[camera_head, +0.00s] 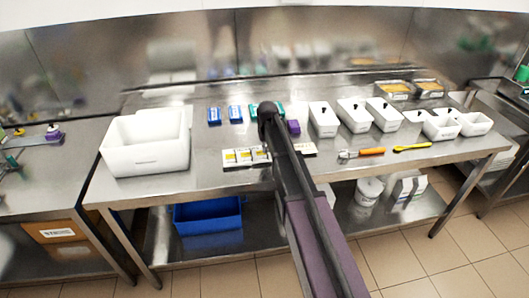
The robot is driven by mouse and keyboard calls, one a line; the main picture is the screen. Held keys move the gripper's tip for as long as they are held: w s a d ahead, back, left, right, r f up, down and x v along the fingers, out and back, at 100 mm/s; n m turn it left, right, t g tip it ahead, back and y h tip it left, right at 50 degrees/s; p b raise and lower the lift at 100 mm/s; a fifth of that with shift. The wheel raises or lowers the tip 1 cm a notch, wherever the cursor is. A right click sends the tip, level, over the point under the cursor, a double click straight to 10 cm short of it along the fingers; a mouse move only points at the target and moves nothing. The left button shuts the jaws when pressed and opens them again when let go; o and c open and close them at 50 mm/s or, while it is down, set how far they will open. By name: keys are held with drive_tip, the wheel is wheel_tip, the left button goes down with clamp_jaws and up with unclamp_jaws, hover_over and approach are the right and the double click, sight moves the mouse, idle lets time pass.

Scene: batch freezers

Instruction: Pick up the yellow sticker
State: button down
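Small yellow stickers (230,157) show on a white strip with a dark edge (295,150), lying near the front edge of the steel table. Several yellow patches sit side by side at its left end. My arm crosses in front of the strip and hides its middle. The arm rises from the bottom of the picture and ends in a dark rounded joint over the table. I cannot make out my gripper's fingers; they are out of view or hidden behind the arm.
A large white bin (146,158) stands left on the table (205,179). White tubs (323,120) line the right. An orange-handled tool (372,152) and a yellow one (412,147) lie in front.

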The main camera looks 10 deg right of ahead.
drive_tip(key=shift+r, duration=0.1)
wheel_tip(320, 180, up, 3)
drive_tip(key=p, duration=0.3)
drive_tip(key=shift+r+p, duration=0.2)
drive_tip(key=shift+p, duration=0.1)
drive_tip(key=s+a+r+p, duration=0.1)
drive_tip(key=s, duration=1.5)
drive_tip(key=shift+r, duration=0.2)
drive_tip(key=shift+a, duration=0.1)
drive_tip(key=shift+r+p, duration=3)
drive_tip(key=shift+p, duration=0.2)
